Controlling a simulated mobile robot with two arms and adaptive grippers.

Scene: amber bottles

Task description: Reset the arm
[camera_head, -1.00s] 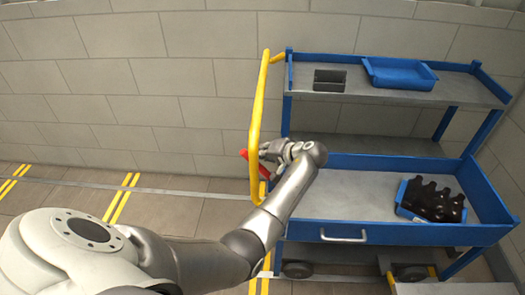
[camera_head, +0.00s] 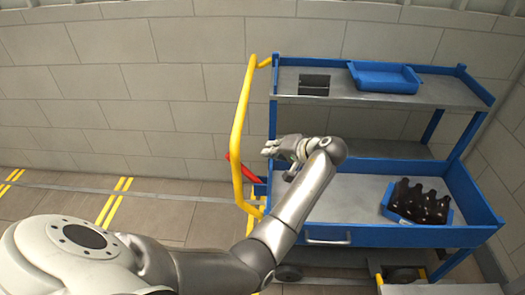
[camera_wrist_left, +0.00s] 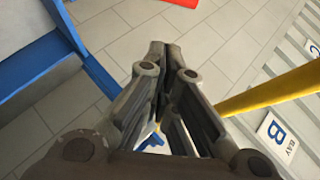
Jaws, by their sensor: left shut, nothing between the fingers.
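My left arm reaches in from the lower left in the head view, up to the left side of a blue cart. My left gripper (camera_head: 268,151) is at its end, beside the cart's yellow handle (camera_head: 238,140). In the left wrist view the gripper (camera_wrist_left: 160,52) has its fingers together with nothing between them. The floor shows beyond the fingertips there. The yellow handle (camera_wrist_left: 275,92) shows to the right of the fingers, apart from them. My right gripper is in neither view.
The cart's upper shelf holds a blue tray (camera_head: 385,77) and a dark box (camera_head: 314,84). On its lower shelf (camera_head: 345,200) a blue crate (camera_head: 392,213) holds several dark bottles (camera_head: 420,203). A red object (camera_head: 234,168) is behind the handle. Floor at left is clear.

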